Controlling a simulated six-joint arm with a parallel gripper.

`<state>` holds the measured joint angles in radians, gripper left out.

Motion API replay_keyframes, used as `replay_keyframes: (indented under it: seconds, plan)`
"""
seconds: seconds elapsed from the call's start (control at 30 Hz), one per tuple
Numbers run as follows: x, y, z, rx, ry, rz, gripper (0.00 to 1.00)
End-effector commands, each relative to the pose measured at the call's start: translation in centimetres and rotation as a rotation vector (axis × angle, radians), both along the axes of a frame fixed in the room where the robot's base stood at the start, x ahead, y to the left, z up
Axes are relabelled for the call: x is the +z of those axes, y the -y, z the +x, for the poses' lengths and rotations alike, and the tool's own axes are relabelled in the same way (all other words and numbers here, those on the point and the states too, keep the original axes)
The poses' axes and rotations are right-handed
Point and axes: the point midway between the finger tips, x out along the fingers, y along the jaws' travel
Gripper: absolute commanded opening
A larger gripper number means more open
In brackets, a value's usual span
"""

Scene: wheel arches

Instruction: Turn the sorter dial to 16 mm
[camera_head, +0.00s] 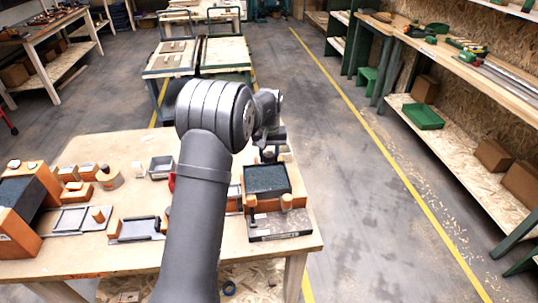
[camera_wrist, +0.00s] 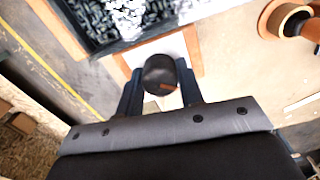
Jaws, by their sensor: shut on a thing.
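The sorter (camera_head: 266,181) is an orange-framed box with a dark, grainy bin on top, at the right end of the workbench. Its bin also fills the top of the wrist view (camera_wrist: 118,16). My gripper (camera_wrist: 159,90) is shut on the dial, one dark finger on each side. In the head view my gripper (camera_head: 268,152) is at the sorter's far side, partly behind my arm. No size markings can be read in either view.
The workbench (camera_head: 130,146) holds several small orange and wooden blocks, a grey tray (camera_head: 161,167) and flat grey plates left of my arm. A wooden post stands near the sorter's front. A round wooden piece (camera_wrist: 285,18) is at the wrist view's upper right. Open floor lies right of the bench.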

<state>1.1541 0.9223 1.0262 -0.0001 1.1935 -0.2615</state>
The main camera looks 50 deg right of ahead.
Motion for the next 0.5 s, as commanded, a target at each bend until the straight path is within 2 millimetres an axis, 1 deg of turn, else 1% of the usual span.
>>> replay_keyframes:
  seconds: [0.2, 0.5]
  plan:
    - [0.10, 0.03, 0.01, 0.084, 0.001, -0.002, 0.11]
    - [0.11, 0.04, 0.02, 0.124, 0.001, -0.002, 0.11]
